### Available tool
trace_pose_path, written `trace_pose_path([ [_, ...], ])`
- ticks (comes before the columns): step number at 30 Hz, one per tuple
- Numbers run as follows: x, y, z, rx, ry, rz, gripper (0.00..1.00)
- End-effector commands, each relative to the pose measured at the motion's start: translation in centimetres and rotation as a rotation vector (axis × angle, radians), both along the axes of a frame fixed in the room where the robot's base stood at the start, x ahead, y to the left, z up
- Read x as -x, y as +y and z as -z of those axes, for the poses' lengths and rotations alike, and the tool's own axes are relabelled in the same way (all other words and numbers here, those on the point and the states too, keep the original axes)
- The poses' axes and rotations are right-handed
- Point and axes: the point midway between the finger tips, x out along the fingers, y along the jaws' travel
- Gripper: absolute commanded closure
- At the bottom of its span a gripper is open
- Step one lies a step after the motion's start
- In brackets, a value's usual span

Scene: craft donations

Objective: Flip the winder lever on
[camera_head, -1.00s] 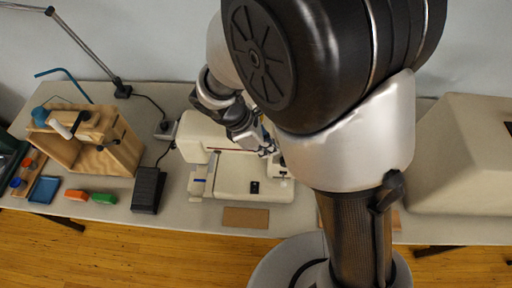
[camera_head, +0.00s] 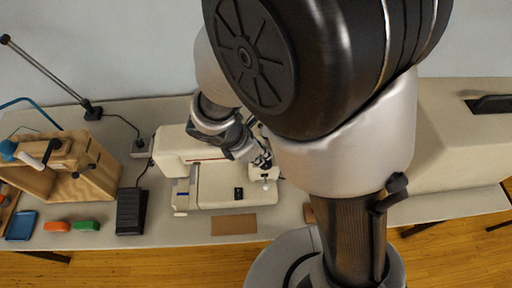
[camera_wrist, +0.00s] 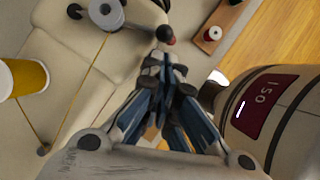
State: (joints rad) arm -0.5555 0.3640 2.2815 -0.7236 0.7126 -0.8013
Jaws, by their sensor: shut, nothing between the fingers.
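The cream sewing machine (camera_head: 215,170) stands on the table in the head view, and its top fills much of the wrist view (camera_wrist: 55,55). In the head view my gripper (camera_head: 262,160) is over the machine's right end, partly hidden by my arm.
A black pedal (camera_head: 131,211), wooden box (camera_head: 95,170) and large cream case (camera_head: 450,150) are also on the table.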

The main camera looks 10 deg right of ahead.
Motion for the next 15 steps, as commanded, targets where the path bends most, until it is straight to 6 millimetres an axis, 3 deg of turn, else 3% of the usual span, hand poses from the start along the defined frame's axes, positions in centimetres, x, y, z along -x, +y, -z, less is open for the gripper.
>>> trace_pose_path([
  [15,-0.7,1.5,0.0,0.000,0.000,0.001,1.00],
])
